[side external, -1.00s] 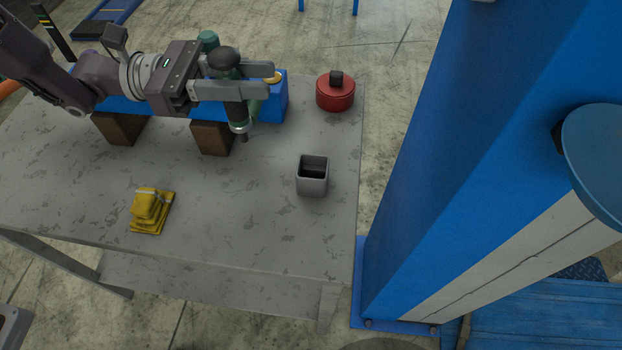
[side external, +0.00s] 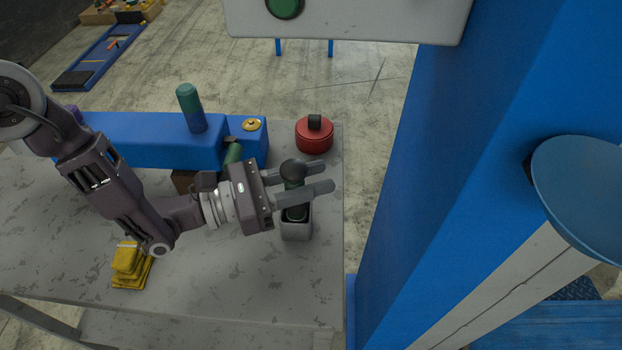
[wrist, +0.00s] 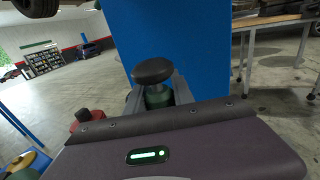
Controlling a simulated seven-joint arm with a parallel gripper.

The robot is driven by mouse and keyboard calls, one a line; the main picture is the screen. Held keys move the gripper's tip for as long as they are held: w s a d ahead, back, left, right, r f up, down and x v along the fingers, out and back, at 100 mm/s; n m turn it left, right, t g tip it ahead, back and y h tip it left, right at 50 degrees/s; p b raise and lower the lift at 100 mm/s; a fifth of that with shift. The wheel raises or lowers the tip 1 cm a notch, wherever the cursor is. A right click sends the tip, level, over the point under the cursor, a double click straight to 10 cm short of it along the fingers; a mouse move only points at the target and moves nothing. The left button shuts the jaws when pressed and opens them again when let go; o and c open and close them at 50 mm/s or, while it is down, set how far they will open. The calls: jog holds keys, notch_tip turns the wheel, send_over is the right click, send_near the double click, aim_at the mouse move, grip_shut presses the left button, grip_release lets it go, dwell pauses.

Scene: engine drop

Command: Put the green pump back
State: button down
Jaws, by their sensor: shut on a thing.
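My gripper (side external: 318,178) is shut on the green pump (side external: 294,169), which has a dark round knob and a green body. The pump is about upright, with its lower end at the mouth of the grey square holder (side external: 296,232). It looks at least partly inside; how deep it sits is hidden. In the wrist view the knob (wrist: 153,72) rises above the fingers, with the green body between them.
A blue engine block (side external: 150,140) with a green-blue cylinder (side external: 190,108) and a brass cap (side external: 251,124) lies behind. A red can (side external: 314,136) stands behind the holder. Folded yellow cloths (side external: 128,268) lie front left. A blue post (side external: 450,150) stands beyond the right table edge.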

jog(key=shift+f, duration=0.2)
jog(key=c, duration=1.1)
grip_release()
jog(key=v, duration=1.2)
jog(key=shift+r, duration=0.1)
